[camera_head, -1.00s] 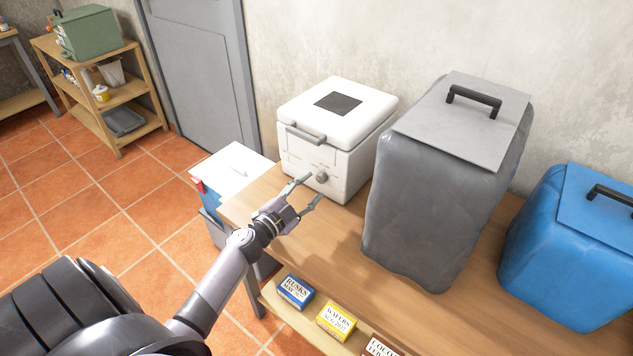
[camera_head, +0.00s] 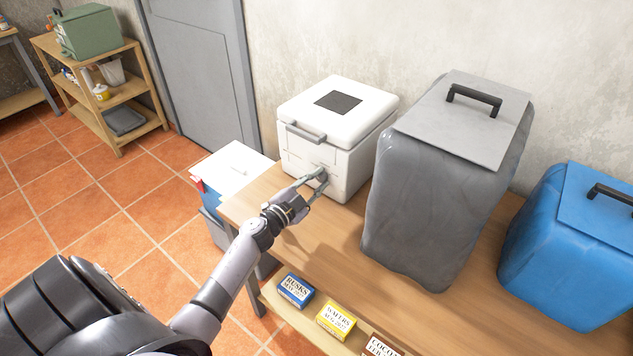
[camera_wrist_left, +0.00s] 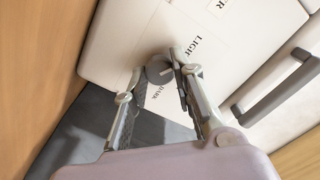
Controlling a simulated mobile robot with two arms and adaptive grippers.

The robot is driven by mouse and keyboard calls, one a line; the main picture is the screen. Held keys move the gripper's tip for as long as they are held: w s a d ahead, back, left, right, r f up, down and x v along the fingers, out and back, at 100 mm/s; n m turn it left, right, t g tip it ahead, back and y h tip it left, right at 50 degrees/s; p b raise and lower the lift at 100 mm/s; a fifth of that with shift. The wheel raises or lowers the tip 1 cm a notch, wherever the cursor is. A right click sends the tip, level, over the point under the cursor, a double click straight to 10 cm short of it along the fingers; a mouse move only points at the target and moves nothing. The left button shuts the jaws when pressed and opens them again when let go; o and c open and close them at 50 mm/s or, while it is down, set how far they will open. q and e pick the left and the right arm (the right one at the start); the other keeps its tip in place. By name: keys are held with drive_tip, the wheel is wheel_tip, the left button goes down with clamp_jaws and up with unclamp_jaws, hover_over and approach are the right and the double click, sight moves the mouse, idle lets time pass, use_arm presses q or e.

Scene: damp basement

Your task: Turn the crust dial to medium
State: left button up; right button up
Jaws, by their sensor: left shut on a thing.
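The white bread maker (camera_head: 338,125), with a grey lid handle and dark lid window, stands on the wooden table against the wall. Its grey round crust dial (camera_wrist_left: 157,70) is low on the front face. In the left wrist view, "LIGHT" and "DARK" are printed beside the dial; any medium mark is hidden or unreadable. My left gripper (camera_head: 313,181) reaches the front face, its fingers on either side of the dial and shut on it. The fingers also show in the left wrist view (camera_wrist_left: 161,73). The dial's pointer direction is not clear. My right gripper is not in view.
A large grey covered box (camera_head: 437,190) stands close right of the bread maker, with a blue one (camera_head: 570,255) beyond. Small cartons, including a blue one (camera_head: 295,290) and a yellow one (camera_head: 335,321), lie on the lower shelf. A white-topped bin (camera_head: 228,172) stands left of the table.

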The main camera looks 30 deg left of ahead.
use_arm(q)
clamp_jaws()
drive_tip(key=shift+m, duration=0.4)
drive_tip(key=m+b, duration=0.2)
drive_tip(key=m, duration=0.3)
drive_tip(key=shift+f, duration=0.15)
drive_tip(key=m+b, duration=0.2)
drive_tip(key=m, duration=0.4)
idle(0.5)
drive_tip(key=o, duration=0.6)
unclamp_jaws()
